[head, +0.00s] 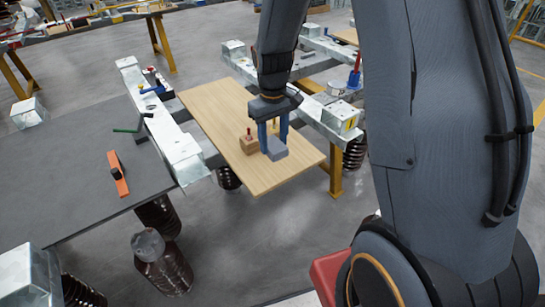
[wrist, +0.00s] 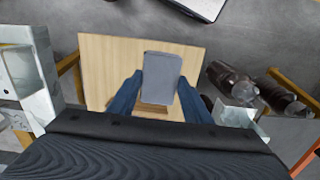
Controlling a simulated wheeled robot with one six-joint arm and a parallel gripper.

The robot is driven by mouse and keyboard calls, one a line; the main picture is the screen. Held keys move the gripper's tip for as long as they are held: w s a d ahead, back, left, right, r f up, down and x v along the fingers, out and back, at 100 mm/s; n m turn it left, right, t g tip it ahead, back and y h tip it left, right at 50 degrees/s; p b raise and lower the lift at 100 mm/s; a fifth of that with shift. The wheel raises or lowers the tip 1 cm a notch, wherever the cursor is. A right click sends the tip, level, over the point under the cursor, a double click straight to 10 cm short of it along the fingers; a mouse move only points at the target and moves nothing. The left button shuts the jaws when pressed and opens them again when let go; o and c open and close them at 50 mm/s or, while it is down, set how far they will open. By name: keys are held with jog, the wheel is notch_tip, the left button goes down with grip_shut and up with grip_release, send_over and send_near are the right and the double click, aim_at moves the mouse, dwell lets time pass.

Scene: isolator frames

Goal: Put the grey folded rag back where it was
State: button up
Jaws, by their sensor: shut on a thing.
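The grey folded rag (head: 276,150) is a small grey block-like bundle at my gripper's fingertips. My gripper (head: 272,138) has blue fingers and is shut on the rag, above a light wooden board (head: 215,110). In the wrist view the rag (wrist: 161,78) sits between the two blue fingers (wrist: 160,92). I cannot tell whether the rag touches the board.
A small wooden block with a red top (head: 249,142) stands on the board, just left of my gripper. A dark grey table (head: 75,150) at left carries an orange tool (head: 119,178) and a green-handled tool (head: 128,129). Metal beams and brown insulators surround the board.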

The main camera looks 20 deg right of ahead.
aim_at(272, 149)
jog(key=shift+w+a+r, duration=0.2)
jog(key=shift+w+r, duration=0.15)
jog(key=shift+w, duration=0.15)
jog(key=shift+w+a+f, duration=0.1)
jog(key=shift+w+f, duration=0.05)
jog(key=shift+f, duration=0.15)
jog(key=f, duration=0.1)
jog(key=f+p, duration=0.1)
jog(key=f, duration=0.3)
jog(key=shift+d, duration=0.25)
jog(key=shift+f+p, duration=0.65)
jog(key=shift+f, duration=1.45)
jog(key=o, duration=0.9)
jog(key=shift+r, duration=0.1)
